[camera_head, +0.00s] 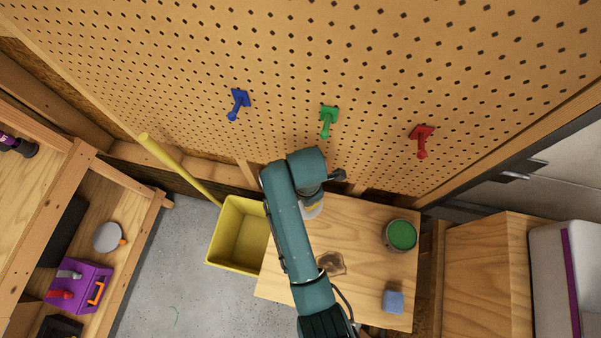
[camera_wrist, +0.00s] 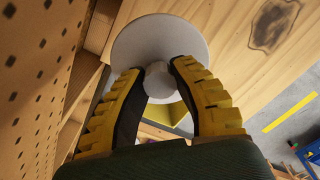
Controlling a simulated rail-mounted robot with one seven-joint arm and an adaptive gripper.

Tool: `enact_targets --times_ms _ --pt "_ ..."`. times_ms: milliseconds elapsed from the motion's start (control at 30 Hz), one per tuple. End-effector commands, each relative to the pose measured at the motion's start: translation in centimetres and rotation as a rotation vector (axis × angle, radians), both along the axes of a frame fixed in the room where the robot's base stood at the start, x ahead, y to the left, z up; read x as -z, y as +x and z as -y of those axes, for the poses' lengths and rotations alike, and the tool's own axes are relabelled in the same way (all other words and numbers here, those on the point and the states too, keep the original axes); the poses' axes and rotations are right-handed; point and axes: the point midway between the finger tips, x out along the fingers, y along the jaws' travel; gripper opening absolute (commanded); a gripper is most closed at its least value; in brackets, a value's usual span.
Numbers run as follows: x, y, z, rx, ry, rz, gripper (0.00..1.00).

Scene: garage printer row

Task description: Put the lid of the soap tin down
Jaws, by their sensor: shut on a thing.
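The lid (camera_wrist: 150,32) is a pale grey disc with a small round knob, seen in the wrist view. My gripper (camera_wrist: 158,68), with yellow and black fingers, is shut on the knob. In the head view the lid (camera_head: 314,211) shows only as a pale sliver beside my arm, near the back left of the wooden table (camera_head: 365,215). Whether it touches the table I cannot tell. A round tin with a green top surface (camera_head: 401,236), likely the soap tin, stands lidless at the table's right, apart from my gripper.
A blue block (camera_head: 393,301) lies at the front right of the table. A dark stain (camera_head: 331,263) marks its middle. A yellow bin (camera_head: 238,235) stands left of the table. The pegboard (camera_head: 330,60) with blue, green and red pegs rises behind. Bare tabletop shows between stain and tin.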

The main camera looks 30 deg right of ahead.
Motion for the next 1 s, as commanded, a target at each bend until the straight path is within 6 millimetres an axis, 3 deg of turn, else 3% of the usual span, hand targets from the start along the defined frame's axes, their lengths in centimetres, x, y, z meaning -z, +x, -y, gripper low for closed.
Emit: enact_targets --times_ms 200,500,867,900,1000 --pt "4.9 -0.2 0.0 -0.006 0.001 -0.006 0.01" --pt "9.2 -0.2 0.0 -0.005 0.001 -0.007 0.01" --pt "10.0 -0.2 0.0 -0.005 0.001 -0.005 0.01" --pt "9.9 -0.2 0.0 -0.005 0.000 -0.005 0.34" --pt "9.9 -0.2 0.0 -0.005 0.000 -0.005 0.51"
